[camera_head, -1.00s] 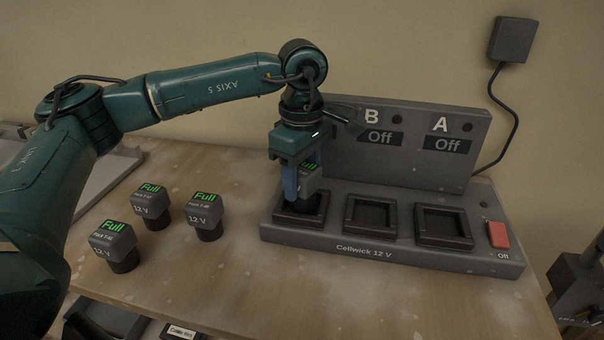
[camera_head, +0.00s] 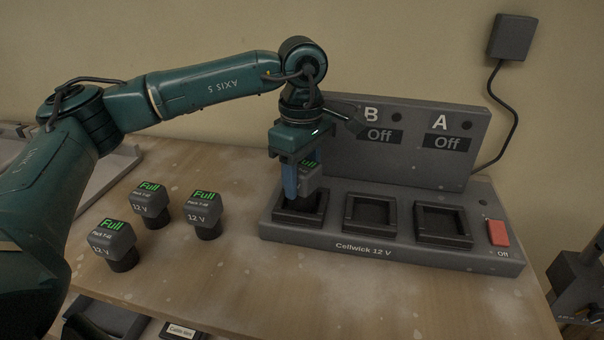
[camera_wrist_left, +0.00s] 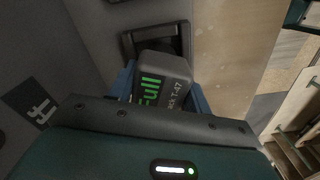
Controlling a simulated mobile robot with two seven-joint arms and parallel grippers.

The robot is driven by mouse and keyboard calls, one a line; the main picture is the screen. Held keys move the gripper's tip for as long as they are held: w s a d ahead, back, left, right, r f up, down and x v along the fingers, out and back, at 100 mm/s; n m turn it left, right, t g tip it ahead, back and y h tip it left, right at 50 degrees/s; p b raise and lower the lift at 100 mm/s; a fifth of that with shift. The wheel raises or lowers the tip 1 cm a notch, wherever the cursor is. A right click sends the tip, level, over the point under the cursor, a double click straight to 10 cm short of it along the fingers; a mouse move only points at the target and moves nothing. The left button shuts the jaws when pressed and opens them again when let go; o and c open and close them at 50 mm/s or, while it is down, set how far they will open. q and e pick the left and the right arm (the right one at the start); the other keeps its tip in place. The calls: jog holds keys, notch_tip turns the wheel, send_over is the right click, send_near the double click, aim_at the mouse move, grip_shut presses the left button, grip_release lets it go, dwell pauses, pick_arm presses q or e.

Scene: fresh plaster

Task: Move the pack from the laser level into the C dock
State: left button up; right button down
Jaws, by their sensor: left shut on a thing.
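My left gripper (camera_head: 304,178) points down at the leftmost dock (camera_head: 279,215) of the grey charger and is shut on a pack (camera_head: 309,181). The pack has a grey head with a green "Full" display and looks upright. In the left wrist view the pack (camera_wrist_left: 172,72) reads "T-47", with a dock frame (camera_wrist_left: 127,42) beyond it. Its lower end is at the dock's opening; I cannot tell how deep it sits. The sign behind this dock is hidden by my arm; the other two read B and A, both "Off". I cannot make out the laser level.
Three other "Full" packs stand on the bench left of the charger: one at the back (camera_head: 150,203), one to the right (camera_head: 204,215), one in front (camera_head: 112,244). The middle dock (camera_head: 348,228) and right dock (camera_head: 421,239) are empty. A red switch (camera_head: 498,233) sits at the charger's right end.

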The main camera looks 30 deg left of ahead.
pick_arm(q)
jog(key=shift+f+b, duration=0.4)
jog(key=shift+f, duration=0.15)
jog(key=o, duration=0.9)
